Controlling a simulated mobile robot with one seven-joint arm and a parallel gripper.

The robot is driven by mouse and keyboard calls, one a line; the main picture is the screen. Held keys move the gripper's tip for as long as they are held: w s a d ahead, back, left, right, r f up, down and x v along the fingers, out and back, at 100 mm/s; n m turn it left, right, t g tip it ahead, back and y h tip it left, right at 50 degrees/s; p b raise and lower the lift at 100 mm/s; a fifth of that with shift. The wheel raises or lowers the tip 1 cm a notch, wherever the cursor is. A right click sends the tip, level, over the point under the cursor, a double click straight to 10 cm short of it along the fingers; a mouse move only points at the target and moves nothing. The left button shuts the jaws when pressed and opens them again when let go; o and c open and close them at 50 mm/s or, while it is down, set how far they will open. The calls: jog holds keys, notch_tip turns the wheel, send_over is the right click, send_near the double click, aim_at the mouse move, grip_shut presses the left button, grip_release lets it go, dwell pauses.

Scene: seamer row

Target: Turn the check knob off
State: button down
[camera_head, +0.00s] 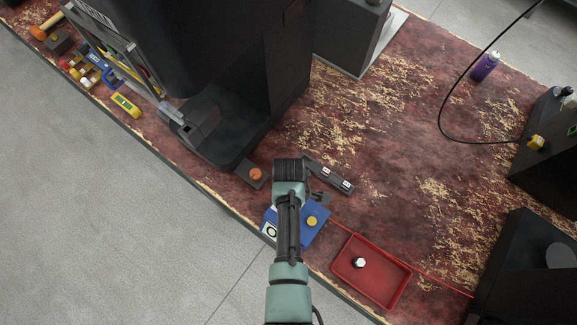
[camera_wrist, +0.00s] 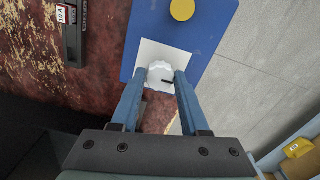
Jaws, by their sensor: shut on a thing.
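A round yellow button (camera_wrist: 182,9) is on the same panel. In the head view my arm covers the knob and part of the blue panel (camera_head: 320,236); the yellow button (camera_head: 311,221) shows beside the arm.
A dark switch strip (camera_head: 330,176) and an orange-knobbed box (camera_head: 255,174) lie close to my gripper. A red tray (camera_head: 398,293) with a small white piece (camera_head: 359,262) stands to the right. A large black machine (camera_head: 285,75) rises behind. The worn red bench is clear at centre right.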

jog(key=shift+w, duration=0.1)
jog(key=shift+c, duration=2.1)
grip_release()
jog(key=shift+r, duration=0.1)
notch_tip(320, 180, up, 13)
